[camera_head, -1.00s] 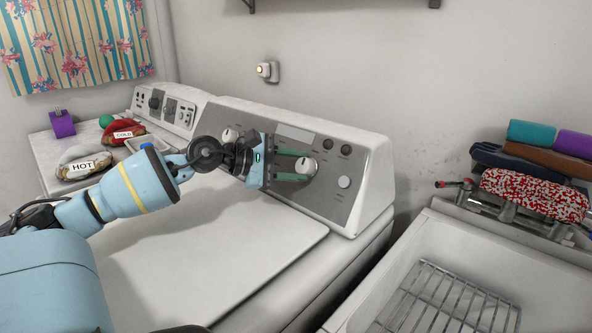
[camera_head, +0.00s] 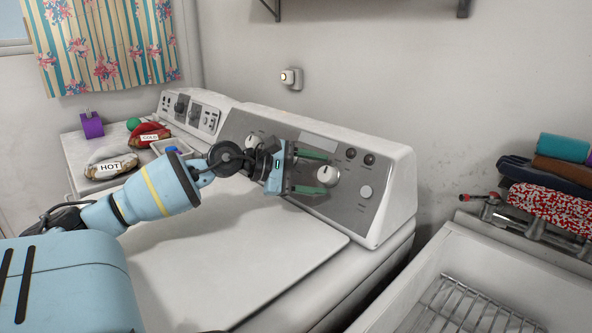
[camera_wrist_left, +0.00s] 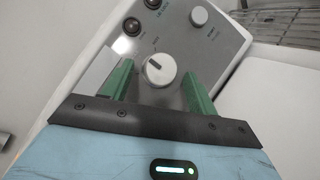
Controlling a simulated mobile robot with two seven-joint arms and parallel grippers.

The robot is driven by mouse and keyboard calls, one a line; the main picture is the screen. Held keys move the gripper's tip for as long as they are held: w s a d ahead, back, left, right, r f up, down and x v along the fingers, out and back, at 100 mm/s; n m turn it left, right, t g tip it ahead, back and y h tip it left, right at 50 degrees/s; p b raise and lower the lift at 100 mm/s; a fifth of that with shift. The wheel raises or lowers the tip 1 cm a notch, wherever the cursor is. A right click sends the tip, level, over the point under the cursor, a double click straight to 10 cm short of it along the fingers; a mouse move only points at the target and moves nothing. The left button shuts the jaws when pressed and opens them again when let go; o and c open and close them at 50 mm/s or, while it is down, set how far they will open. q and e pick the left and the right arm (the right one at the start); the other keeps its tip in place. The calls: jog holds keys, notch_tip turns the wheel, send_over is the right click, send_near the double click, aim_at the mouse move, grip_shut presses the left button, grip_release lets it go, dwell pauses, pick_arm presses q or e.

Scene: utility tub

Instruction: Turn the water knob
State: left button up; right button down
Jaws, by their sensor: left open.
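A round white knob (camera_head: 327,175) with a dark pointer mark sits on the grey front panel of the nearer white washer. The same knob shows in the left wrist view (camera_wrist_left: 159,70). My left gripper (camera_head: 326,172) is open at the panel. Its two green fingers, also in the wrist view (camera_wrist_left: 159,80), lie on either side of this knob, with gaps visible between them and it. Another white knob (camera_head: 254,139) is farther left on the panel, partly hidden by my gripper. My right gripper is in no view.
HOT and COLD labelled bundles (camera_head: 112,166) lie on the machine at left. The washer lid is clear.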

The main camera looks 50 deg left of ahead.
pick_arm(q)
jog(key=v, duration=0.7)
dwell(0.7)
